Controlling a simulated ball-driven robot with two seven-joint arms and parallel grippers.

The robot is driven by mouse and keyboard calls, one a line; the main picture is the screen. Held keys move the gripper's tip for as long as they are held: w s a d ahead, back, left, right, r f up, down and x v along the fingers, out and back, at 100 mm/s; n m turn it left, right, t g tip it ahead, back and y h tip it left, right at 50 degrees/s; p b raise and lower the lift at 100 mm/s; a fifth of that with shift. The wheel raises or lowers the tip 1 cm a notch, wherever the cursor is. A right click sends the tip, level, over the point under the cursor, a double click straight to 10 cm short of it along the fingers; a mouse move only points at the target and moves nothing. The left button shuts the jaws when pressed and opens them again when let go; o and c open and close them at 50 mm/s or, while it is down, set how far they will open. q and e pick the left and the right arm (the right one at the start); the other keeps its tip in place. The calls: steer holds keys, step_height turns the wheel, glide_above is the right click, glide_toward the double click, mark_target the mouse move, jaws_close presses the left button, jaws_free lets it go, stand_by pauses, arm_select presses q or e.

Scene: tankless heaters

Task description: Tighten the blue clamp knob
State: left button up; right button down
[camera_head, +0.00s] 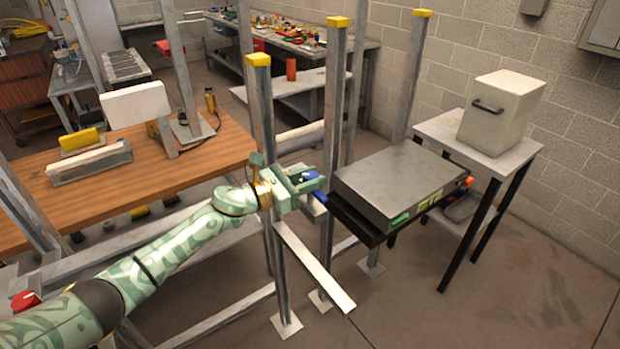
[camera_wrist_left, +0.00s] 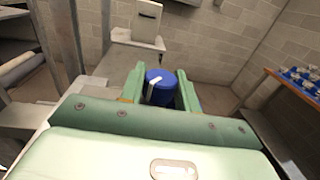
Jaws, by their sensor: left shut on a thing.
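The blue clamp knob (camera_wrist_left: 160,92) sits between the two green fingers of my left gripper (camera_wrist_left: 159,84) in the left wrist view, with a pale stripe across its top. In the head view, my left gripper (camera_head: 304,184) is shut on the knob (camera_head: 310,174) beside the grey metal posts, near the left end of the dark flat unit. The fingers hide part of the knob. My right gripper is in neither view.
A grey flat-topped unit (camera_head: 400,182) lies just right of the gripper. Upright posts with yellow caps (camera_head: 337,100) stand close by. A pale box (camera_head: 500,115) stands on a table at the right. A wooden bench (camera_head: 110,190) is at the left.

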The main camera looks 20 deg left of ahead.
mark_target(304, 180)
arm_select(q)
steer(key=o, duration=0.9)
steer(key=shift+o, duration=0.2)
steer(key=v, duration=0.7)
steer(key=shift+s+a, duration=0.15)
steer(key=shift+o, duration=0.2)
